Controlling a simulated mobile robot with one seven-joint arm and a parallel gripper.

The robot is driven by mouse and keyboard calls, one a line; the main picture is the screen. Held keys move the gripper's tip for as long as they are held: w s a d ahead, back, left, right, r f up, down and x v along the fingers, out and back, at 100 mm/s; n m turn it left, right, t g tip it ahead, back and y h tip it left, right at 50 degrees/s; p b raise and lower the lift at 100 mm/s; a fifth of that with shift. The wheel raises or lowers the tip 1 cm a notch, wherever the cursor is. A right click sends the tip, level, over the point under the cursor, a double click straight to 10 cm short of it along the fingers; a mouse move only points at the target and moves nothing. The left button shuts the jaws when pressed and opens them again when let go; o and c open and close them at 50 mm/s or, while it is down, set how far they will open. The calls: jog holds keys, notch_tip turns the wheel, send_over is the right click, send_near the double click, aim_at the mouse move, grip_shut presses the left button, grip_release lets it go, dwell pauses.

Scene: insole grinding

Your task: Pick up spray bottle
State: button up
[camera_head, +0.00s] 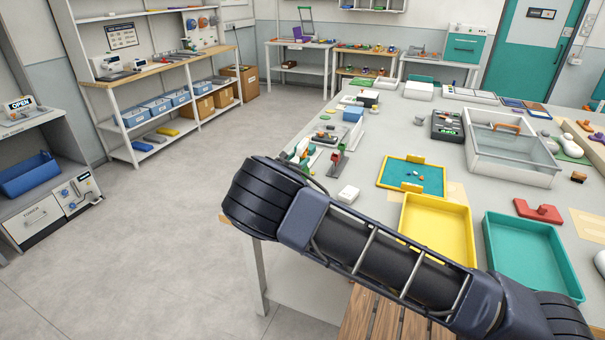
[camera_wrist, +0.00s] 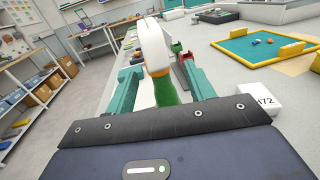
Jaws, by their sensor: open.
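The spray bottle, with a white curved head (camera_wrist: 153,45) and a green body (camera_wrist: 167,92), stands between the two teal fingers of my gripper (camera_wrist: 160,68) in the wrist view. The fingers are apart, one on each side of it, and I see no clear grip on it. The bottle's lower part is hidden behind the dark gripper body. In the head view my arm crosses the near left corner of the table, and I cannot make out my fingers there.
A small white box (camera_head: 348,194) is near the table's left edge; a red stand (camera_head: 337,160) is behind it. A teal mat with yellow blocks (camera_head: 411,177), a yellow tray (camera_head: 437,227) and a teal tray (camera_head: 533,252) lie to the right. The floor at left is clear.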

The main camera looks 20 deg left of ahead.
jog(key=w, duration=0.4)
jog(key=shift+d, duration=0.15)
grip_shut()
